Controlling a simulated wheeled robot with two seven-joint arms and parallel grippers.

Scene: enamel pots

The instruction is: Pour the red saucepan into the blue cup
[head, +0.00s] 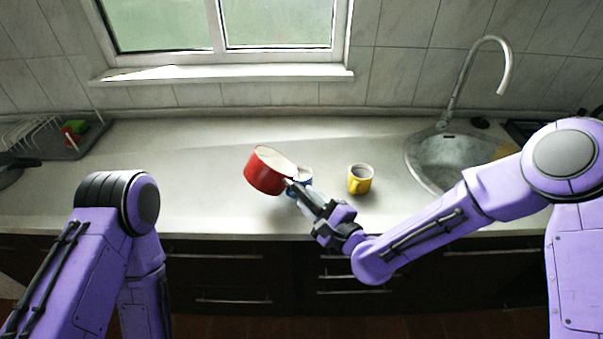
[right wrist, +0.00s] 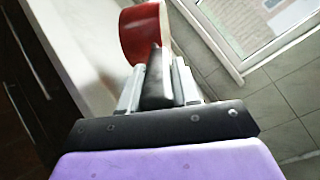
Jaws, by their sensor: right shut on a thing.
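The red saucepan (head: 264,175) is held above the counter, its rim sloping down to the right towards the blue cup (head: 304,174). The blue cup stands just right of the pan, partly hidden by the pan's handle and my gripper. My right gripper (head: 308,199) is shut on the pan's dark handle. In the right wrist view the handle (right wrist: 156,78) sits between the fingers, with the red pan (right wrist: 146,35) beyond. My left arm shows at the left, but its gripper is out of view.
A yellow mug (head: 359,181) stands right of the blue cup. A sink (head: 430,160) with a tall faucet (head: 466,80) is further right. A dish rack (head: 42,140) is at the far left. The counter (head: 170,180) left of the pan is clear.

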